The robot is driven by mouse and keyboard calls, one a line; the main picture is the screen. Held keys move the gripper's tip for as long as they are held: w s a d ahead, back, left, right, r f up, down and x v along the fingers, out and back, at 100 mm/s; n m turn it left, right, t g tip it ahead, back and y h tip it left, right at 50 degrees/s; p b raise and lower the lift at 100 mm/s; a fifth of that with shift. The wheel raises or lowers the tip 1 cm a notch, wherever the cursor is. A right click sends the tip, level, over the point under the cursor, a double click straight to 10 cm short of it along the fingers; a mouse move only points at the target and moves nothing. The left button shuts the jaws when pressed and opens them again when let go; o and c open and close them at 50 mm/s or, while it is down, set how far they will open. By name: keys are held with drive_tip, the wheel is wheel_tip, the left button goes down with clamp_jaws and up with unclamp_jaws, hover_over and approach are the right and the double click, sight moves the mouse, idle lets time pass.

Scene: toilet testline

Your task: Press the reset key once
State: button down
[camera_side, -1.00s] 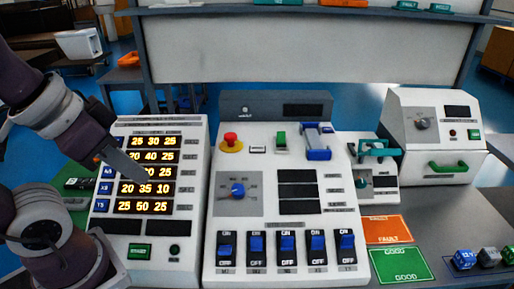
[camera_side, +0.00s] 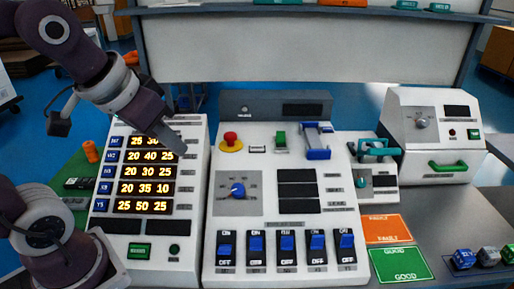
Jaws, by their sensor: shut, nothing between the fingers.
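My gripper (camera_side: 177,149) is shut and empty. It hovers in front of the upper right of the left panel (camera_side: 187,222), hiding part of the top row of its display. The panel has several rows of glowing yellow numbers and a column of blue keys. A green key (camera_side: 139,251) with white lettering sits at the panel's lower left, well below my gripper; its lettering is too small to read surely, so I cannot tell if it is the reset key.
The middle console (camera_side: 213,190) has a red mushroom button (camera_side: 231,138), a blue knob (camera_side: 237,190) and several blue switches along its front. A white box with a green handle (camera_side: 448,167) stands at right. Orange FAULT (camera_side: 387,228) and green GOOD (camera_side: 401,264) mats lie on the table.

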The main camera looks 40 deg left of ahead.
drive_tip(key=w+a+f+n+t, duration=0.1)
drive_tip(key=w+a+n, duration=0.1)
drive_tip(key=w, duration=0.6)
drive_tip(key=w+a+f+n, duration=0.1)
drive_tip(key=w+f, duration=0.1)
drive_tip(key=w, duration=0.7)
drive_tip(key=n+t+h, duration=0.1)
drive_tip(key=n+t, duration=0.1)
drive_tip(key=n, duration=0.2)
hover_over(254, 149)
wheel_tip(254, 149, down, 3)
drive_tip(key=shift+w, duration=0.1)
drive_tip(key=shift+d+f, duration=0.1)
drive_tip(key=shift+f, duration=4.4)
drive_tip(key=shift+f, duration=0.4)
